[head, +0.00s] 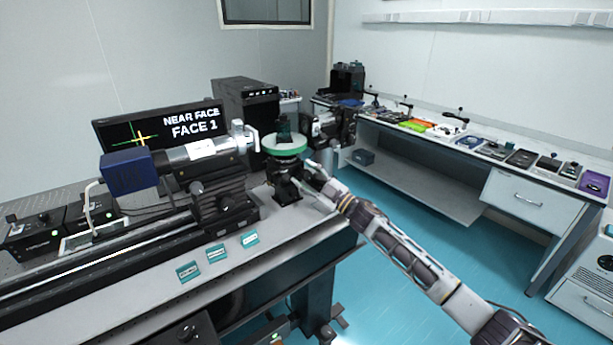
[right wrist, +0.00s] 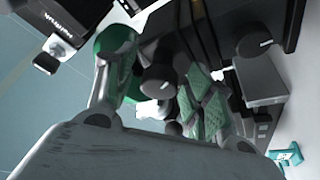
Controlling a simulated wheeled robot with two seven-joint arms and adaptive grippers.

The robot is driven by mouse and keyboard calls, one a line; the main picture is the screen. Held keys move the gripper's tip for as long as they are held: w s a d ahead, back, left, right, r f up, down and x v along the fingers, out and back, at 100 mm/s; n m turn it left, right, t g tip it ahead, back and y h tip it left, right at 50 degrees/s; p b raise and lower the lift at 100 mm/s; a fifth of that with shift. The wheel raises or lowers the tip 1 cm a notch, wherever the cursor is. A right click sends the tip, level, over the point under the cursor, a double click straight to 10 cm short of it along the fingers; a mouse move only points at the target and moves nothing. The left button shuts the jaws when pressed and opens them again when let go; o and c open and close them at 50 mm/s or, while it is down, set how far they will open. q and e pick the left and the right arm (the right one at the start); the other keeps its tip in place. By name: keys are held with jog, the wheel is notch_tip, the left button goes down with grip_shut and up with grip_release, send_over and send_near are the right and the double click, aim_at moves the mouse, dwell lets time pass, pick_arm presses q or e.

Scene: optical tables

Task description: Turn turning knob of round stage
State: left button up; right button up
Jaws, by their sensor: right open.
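The round stage (head: 285,143) has a green-rimmed white top on a black mount and stands near the right end of the optical table. A small dark block (head: 284,127) sits on top. My right gripper (head: 310,174) is at the right side of the stage's mount, below the top. In the right wrist view, its two fingers (right wrist: 155,68) are apart, with a dark round knob (right wrist: 158,84) showing between them. I cannot tell whether a finger touches the knob. The stage's green rim (right wrist: 118,45) shows behind the left finger. My left gripper is not in view.
A blue-ended optical tube (head: 185,163) on a rail (head: 110,250) lies left of the stage. A monitor (head: 160,130) reads "NEAR FACE FACE 1". Several small teal cards (head: 217,253) lie in front. A side bench (head: 430,175) stands right, across clear blue floor.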

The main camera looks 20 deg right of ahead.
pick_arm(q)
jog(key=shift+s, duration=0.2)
pick_arm(e)
jog(key=shift+c, duration=0.5)
jog(key=c, duration=0.9)
jog(key=shift+r+n+p, duration=0.1)
jog(key=shift+n+p, duration=0.2)
jog(key=shift+n+g+y+p, duration=0.3)
jog(key=shift+n+g+p, duration=0.2)
jog(key=shift+n, duration=0.2)
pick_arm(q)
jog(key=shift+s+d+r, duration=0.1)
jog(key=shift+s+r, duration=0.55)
pick_arm(e)
jog(key=o, duration=1)
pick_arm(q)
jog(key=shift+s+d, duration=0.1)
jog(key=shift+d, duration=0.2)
